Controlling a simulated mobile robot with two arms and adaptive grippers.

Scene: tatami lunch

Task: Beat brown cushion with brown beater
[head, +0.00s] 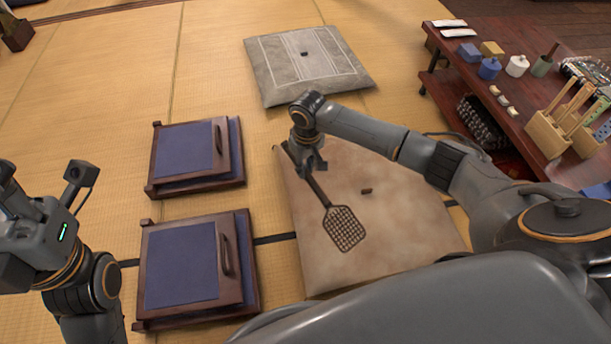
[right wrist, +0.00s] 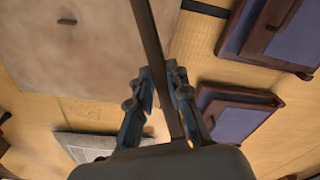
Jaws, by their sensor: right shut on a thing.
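The brown cushion (head: 405,215) lies flat on the tatami at the centre right of the head view, with a small dark tuft in its middle. The brown beater (head: 345,230) has a latticed square head and a long thin handle. My right gripper (head: 308,166) is shut on the beater's handle, over the cushion's upper left part. The beater's head is over the cushion; I cannot tell whether it touches. In the right wrist view the handle (right wrist: 150,35) passes between the fingers (right wrist: 160,95), beside the cushion (right wrist: 85,45). My left gripper (head: 40,215) is at the left edge, its fingertips unclear.
Two dark wooden floor pieces with blue pads (head: 195,160) (head: 180,270) stand left of the brown cushion. A grey cushion (head: 308,65) lies beyond it. A low red-brown table (head: 480,80) with small pots and wooden holders stands at the right. Bare tatami (head: 90,110) is at upper left.

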